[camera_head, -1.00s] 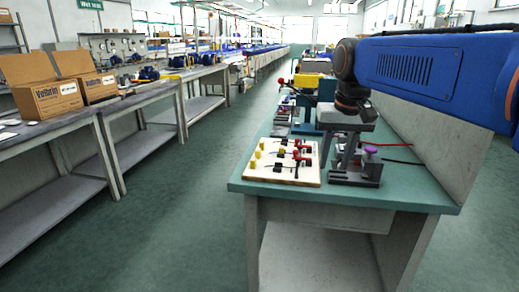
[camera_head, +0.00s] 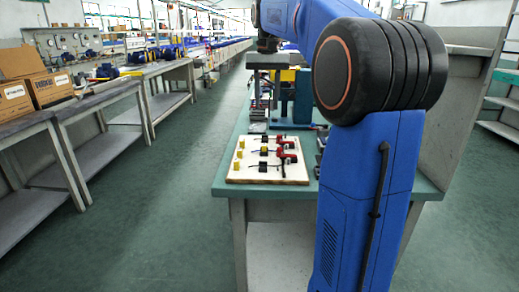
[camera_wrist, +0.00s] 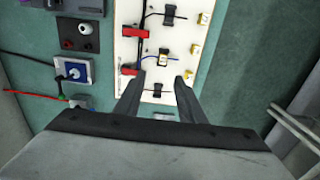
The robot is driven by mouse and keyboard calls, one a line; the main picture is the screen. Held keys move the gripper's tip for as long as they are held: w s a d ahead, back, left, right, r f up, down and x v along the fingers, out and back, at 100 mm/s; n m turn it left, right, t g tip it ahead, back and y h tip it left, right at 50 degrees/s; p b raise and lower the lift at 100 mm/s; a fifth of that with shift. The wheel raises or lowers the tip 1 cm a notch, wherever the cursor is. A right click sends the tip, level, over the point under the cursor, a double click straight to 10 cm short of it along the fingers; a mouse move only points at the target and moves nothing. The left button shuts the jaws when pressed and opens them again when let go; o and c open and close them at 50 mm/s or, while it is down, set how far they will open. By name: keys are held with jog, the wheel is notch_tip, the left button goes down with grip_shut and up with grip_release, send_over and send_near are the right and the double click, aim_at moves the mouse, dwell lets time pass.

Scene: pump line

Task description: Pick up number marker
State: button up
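Small yellow number markers stand along one edge of a white board with a wooden rim (camera_head: 268,177) on the green bench. In the wrist view, three of them are at the board's right side: far (camera_wrist: 204,18), middle (camera_wrist: 196,50) and near (camera_wrist: 188,75). Their numbers are too small to read. A black clip with a yellow piece (camera_wrist: 164,50) sits mid-board on a wire. My gripper (camera_wrist: 160,77) is open over the board, its fingers apart with nothing between them. The near marker is just beyond the right fingertip; I cannot tell if they touch.
Red clamps (camera_wrist: 134,32) and black clips lie on the board. A blue module with a knob (camera_wrist: 74,72) and a dark fixture with a white knob (camera_wrist: 82,29) stand left of it. A blue press (camera_head: 303,97) is behind. The aisle (camera_head: 170,200) is clear.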

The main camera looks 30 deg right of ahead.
send_over(264, 144)
jog(key=f, duration=1)
jog(key=shift+s+d+f, duration=0.1)
jog(key=shift+s+d, duration=0.15)
jog(key=shift+s, duration=0.1)
jog(key=shift+w+a+f, duration=0.15)
jog(key=shift+f, duration=1.2)
jog(key=shift+w+a+f, duration=0.1)
jog(key=shift+a+f, duration=0.05)
jog(key=shift+f, duration=1.2)
jog(key=shift+c, duration=0.6)
grip_shut()
